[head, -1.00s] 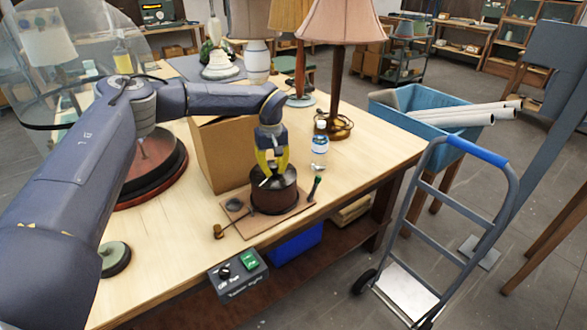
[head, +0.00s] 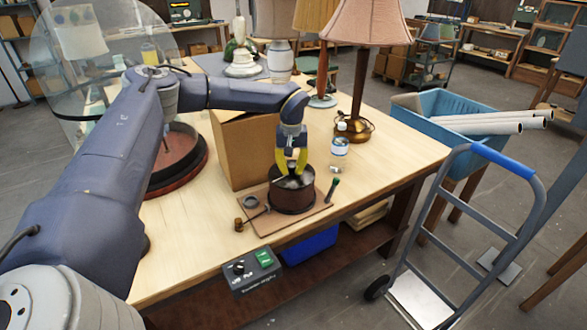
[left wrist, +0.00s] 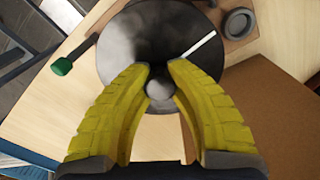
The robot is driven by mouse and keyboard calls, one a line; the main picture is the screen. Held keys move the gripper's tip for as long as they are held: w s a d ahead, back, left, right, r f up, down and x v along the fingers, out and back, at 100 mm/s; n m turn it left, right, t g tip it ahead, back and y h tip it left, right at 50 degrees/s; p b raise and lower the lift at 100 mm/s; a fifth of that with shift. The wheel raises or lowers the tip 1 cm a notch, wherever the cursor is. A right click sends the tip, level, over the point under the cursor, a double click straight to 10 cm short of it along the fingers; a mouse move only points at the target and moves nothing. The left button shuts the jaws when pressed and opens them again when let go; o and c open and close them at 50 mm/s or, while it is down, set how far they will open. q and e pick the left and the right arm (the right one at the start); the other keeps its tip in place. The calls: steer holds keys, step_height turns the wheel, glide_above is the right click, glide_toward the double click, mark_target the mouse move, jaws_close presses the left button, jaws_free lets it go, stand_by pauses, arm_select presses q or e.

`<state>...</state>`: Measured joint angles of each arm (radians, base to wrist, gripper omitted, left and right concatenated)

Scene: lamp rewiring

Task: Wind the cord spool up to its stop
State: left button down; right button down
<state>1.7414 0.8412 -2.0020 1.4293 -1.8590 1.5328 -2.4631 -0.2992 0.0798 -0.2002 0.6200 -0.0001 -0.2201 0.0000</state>
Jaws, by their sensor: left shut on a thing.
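The cord spool (head: 292,200) is a dark brown drum with a dark top, standing on a thin brown board (head: 268,222) near the table's front edge. My left gripper (head: 291,172) points down at its top with yellow fingers. A thin white bar (left wrist: 199,45) lies on the disc, right of the fingers. The cord cannot be made out. My right gripper is not in view.
A cardboard box (head: 243,155) stands close behind the spool. A clear bottle (head: 340,148) and a green-handled lever (head: 332,190) are on its right. A control box (head: 251,270) with a green switch is at the front edge. Lamps stand at the back.

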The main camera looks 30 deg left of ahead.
arm_select(q)
steer(key=c, duration=1.1)
jaws_free()
step_height(320, 180, up, 12)
steer(key=shift+d, duration=0.1)
